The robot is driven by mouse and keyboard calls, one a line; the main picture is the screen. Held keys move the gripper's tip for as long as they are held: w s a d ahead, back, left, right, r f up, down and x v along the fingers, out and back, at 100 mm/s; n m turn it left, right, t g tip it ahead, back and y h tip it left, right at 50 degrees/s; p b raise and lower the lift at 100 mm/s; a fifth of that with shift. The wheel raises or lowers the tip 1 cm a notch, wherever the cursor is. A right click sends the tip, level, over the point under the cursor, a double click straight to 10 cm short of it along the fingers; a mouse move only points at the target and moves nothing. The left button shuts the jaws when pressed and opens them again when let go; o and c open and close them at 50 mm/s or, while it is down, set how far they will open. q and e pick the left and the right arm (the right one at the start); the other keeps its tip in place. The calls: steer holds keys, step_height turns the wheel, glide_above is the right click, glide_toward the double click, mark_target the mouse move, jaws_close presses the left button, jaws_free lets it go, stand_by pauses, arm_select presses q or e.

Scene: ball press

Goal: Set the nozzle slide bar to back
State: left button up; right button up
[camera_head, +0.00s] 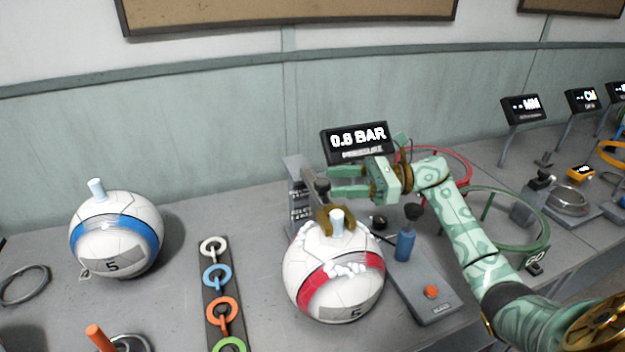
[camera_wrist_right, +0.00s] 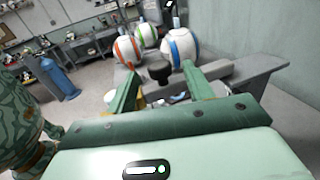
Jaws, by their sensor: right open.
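The nozzle slide bar (camera_head: 312,189) is a greyish bar at the back of the press, with a brass fork (camera_head: 340,216) at its front end. The fork sits at the pale blue plug on top of the red-banded ball (camera_head: 318,280). A dark round knob (camera_head: 322,186) stands on the bar. My right gripper (camera_head: 331,181) is open, its green fingers pointing left at the knob. In the right wrist view the dark knob (camera_wrist_right: 158,71) shows between the two spread fingers, apparently untouched. My left gripper is not in view.
A pressure display (camera_head: 358,139) reads 0.8 BAR behind my right gripper. A dark-topped lever (camera_head: 413,213), a blue cylinder (camera_head: 404,246) and an orange button (camera_head: 431,291) are on the press base. A blue-banded ball (camera_head: 116,235) and a ring rack (camera_head: 207,283) stand left.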

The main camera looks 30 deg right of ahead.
mark_target(320, 189)
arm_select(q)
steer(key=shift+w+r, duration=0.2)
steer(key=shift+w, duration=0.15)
arm_select(e)
steer(key=x, duration=0.6)
steer(key=shift+a, duration=0.1)
